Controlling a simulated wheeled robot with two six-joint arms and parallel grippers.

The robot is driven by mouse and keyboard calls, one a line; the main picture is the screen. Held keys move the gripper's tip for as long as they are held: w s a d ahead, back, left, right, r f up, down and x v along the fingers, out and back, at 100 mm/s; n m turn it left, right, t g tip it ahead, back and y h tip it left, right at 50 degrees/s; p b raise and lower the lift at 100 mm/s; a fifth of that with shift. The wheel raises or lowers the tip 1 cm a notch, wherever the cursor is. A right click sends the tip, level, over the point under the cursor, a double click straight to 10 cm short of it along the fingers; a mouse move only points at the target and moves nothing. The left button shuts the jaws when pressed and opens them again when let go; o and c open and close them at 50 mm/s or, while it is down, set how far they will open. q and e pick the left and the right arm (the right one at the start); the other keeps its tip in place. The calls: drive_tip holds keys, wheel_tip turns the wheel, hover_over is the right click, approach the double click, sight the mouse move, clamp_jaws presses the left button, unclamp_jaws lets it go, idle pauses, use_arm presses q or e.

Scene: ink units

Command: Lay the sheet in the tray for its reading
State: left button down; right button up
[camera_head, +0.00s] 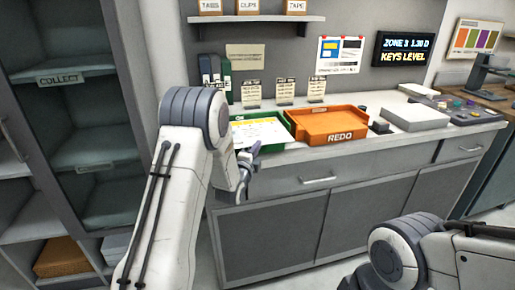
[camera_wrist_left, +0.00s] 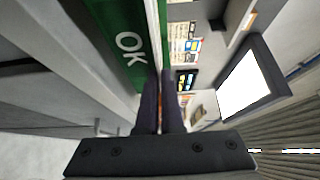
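A white sheet with a yellow patch (camera_head: 258,132) lies in the green OK tray (camera_head: 275,147) on the counter, partly hidden by my left arm. The orange REDO tray (camera_head: 338,127) stands just right of it and looks empty. My left gripper (camera_head: 245,172) is at the front of the green tray, near its left end. In the left wrist view the green tray's OK wall (camera_wrist_left: 122,25) is close beside the fingers (camera_wrist_left: 160,85). The fingers are close together; I cannot tell whether anything is between them. My right gripper is out of view.
Small cards (camera_head: 285,92) stand behind the trays, with binders (camera_head: 216,75) at the left. A pale flat box (camera_head: 414,117) and a button panel (camera_head: 462,112) are to the right. A screen (camera_head: 403,49) hangs on the wall. A shelf cabinet (camera_head: 75,100) stands at the left.

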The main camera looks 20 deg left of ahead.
use_arm(q)
drive_tip(key=shift+f, duration=0.1)
drive_tip(key=shift+f+b, duration=0.15)
drive_tip(key=shift+b, duration=0.15)
drive_tip(key=c, duration=1.1)
unclamp_jaws()
